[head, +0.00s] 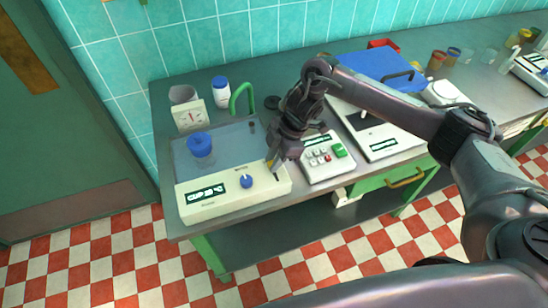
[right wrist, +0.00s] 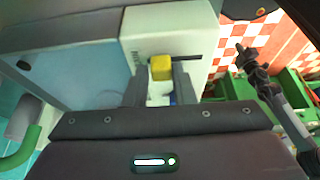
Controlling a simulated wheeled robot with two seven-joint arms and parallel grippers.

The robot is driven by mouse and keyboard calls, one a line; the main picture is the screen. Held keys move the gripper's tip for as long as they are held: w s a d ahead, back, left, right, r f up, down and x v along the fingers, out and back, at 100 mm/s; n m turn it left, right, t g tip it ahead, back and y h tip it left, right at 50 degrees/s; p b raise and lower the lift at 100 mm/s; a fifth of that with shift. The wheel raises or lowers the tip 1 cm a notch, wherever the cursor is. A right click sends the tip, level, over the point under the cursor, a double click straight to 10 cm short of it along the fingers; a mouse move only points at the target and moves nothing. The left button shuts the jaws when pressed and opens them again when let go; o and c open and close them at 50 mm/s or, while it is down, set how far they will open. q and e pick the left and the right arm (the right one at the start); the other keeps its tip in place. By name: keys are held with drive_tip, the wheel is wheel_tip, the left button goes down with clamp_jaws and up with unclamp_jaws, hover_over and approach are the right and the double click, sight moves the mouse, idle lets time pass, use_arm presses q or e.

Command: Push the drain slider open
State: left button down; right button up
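The yellow drain slider (right wrist: 160,67) sits at a dark slot (right wrist: 190,57) on this panel in the right wrist view. In the head view the slider is mostly hidden by my right gripper (head: 272,163). In the right wrist view that gripper (right wrist: 160,87) is open, with one finger on each side of the slider and small gaps visible. I cannot tell whether a finger touches it. My left gripper does not show in the head view.
A green tap (head: 241,98) and a blue-topped float (head: 200,146) are at the basin. A keypad device (head: 326,160) stands close to the right of the bath. A white dial box (head: 189,116) and a blue-capped bottle (head: 221,92) stand behind.

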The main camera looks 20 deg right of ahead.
drive_tip(key=o, duration=0.4)
drive_tip(key=shift+w, duration=0.3)
drive_tip(key=shift+s+r, duration=0.1)
drive_tip(key=shift+s, duration=0.1)
drive_tip(key=shift+d+r, duration=0.1)
drive_tip(key=shift+r, duration=0.15)
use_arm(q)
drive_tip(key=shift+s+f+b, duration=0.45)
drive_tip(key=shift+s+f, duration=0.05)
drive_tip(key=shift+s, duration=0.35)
use_arm(e)
drive_tip(key=v, duration=0.7)
drive_tip(key=shift+w+d, duration=0.1)
drive_tip(key=shift+w, duration=0.05)
